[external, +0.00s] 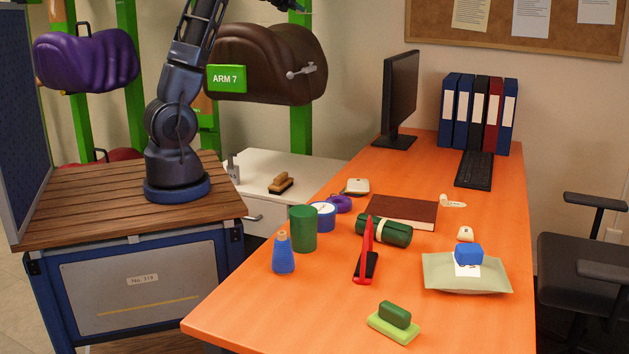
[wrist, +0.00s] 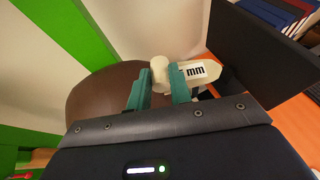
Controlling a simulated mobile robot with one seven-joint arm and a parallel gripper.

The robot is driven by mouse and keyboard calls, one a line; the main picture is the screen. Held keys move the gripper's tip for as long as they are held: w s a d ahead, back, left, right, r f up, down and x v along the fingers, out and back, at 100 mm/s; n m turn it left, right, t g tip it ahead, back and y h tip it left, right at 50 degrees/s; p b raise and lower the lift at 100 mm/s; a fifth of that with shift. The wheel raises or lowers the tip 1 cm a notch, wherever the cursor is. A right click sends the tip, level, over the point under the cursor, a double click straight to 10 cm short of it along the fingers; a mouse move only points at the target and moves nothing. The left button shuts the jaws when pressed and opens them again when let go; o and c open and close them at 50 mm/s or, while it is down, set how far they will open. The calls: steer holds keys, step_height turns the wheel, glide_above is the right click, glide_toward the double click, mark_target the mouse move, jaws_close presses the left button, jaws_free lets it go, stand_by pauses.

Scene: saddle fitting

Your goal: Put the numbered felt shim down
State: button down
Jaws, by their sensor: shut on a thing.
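In the wrist view my gripper (wrist: 159,71) has its two teal fingers shut on a cream piece, which I take for the numbered felt shim (wrist: 209,80). Its rounded end sits between the fingers, and its longer body sticks out to the right past the right finger. A white label with black marks like "mm" is on that body. It is held in the air, with the brown saddle behind and below it. In the external view my arm reaches up to the top edge; my gripper (external: 291,5) is only partly in frame there, and the shim cannot be made out.
The brown saddle (external: 265,65) and purple saddle (external: 88,60) hang on green posts. The desk's front left is bare.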

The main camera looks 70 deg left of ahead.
steer(key=s+a, duration=0.3)
steer(key=s+a+r, duration=0.1)
steer(key=s+a, duration=0.6)
steer(key=shift+s+a+r, duration=0.2)
steer(key=shift+s+r, duration=0.15)
steer(key=shift+s, duration=0.05)
steer(key=s+a, duration=0.6)
steer(key=s, duration=0.4)
steer(key=s+a+f+m+h, duration=0.1)
steer(key=s+a+f, duration=0.25)
steer(key=f, duration=0.55)
steer(key=s+a+f+m+h, duration=0.1)
steer(key=s+a+f, duration=0.1)
steer(key=a+f, duration=0.5)
steer(key=s+f+m+t+h, duration=0.1)
steer(key=s+f+h, duration=0.15)
steer(key=f, duration=1.15)
steer(key=s+f+m+h, duration=0.15)
steer(key=s+f, duration=0.25)
steer(key=f, duration=1.1)
steer(key=m+h, duration=0.5)
glide_above(258, 171)
step_height(258, 171, down, 21)
steer(key=shift+g, duration=0.4)
steer(key=shift+d+f, duration=0.15)
steer(key=shift+f, duration=1.85)
steer(key=shift+d+f, duration=0.15)
steer(key=shift+f, duration=1.8)
